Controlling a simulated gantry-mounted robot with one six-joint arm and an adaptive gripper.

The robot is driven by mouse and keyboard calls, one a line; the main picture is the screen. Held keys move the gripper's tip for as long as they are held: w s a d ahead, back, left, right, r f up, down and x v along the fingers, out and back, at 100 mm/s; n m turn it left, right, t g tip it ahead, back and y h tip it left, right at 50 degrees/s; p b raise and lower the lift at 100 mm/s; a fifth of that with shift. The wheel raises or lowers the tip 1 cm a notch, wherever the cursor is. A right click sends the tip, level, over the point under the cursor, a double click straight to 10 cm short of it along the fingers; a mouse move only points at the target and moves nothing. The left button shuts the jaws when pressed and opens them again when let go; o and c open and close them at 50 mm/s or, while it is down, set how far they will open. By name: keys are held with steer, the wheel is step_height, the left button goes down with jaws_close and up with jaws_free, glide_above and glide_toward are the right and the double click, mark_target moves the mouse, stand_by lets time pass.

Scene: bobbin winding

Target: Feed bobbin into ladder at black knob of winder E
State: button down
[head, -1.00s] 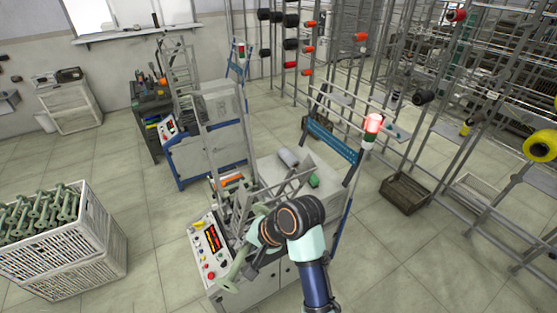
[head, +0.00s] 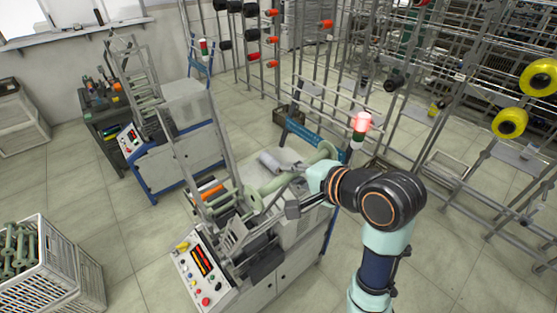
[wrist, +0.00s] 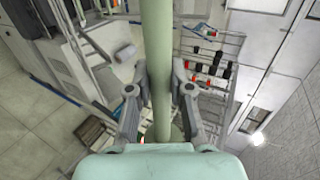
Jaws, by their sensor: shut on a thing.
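My gripper (head: 297,186) is shut on a pale green bobbin (head: 272,186), raised above the near winder (head: 262,284). The bobbin is tilted in the head view, one flange lower left by the ladder rails, the other upper right near the signal lamp. In the wrist view the bobbin's shaft (wrist: 157,45) runs between both fingers (wrist: 160,95). The near winder's ladder (head: 223,135) rises as tall grey rails left of the bobbin. Its control panel (head: 198,275) faces front left. I cannot make out a black knob or which letter this winder bears.
A red-lit signal lamp (head: 361,125) stands just right of the bobbin. A second winder (head: 165,155) with its own ladder stands behind left. A white crate (head: 50,280) of green bobbins is lower left. Creel racks with spools fill the right.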

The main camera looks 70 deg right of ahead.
steer(key=shift+f, duration=0.55)
steer(key=f, duration=0.1)
steer(key=w+f+b, duration=0.1)
steer(key=f, duration=0.1)
steer(key=w+d+f+b, duration=0.1)
steer(key=f, duration=0.1)
steer(key=shift+w+d+f, duration=0.1)
steer(key=shift+f, duration=0.1)
steer(key=shift+r+p, duration=0.1)
steer(key=shift+p, duration=0.35)
steer(key=shift+w+f, duration=0.1)
steer(key=shift+f, duration=0.1)
steer(key=shift+w+d+f+b, duration=0.15)
steer(key=shift+w+f+b, duration=0.2)
steer(key=shift+f, duration=0.55)
steer(key=shift+w+d+f+b, duration=0.2)
steer(key=shift+w+f+b, duration=0.1)
steer(key=shift+f, duration=0.6)
steer(key=shift+w+d+f+b, duration=0.15)
steer(key=shift+w+f+b, duration=0.15)
steer(key=shift+f, duration=0.6)
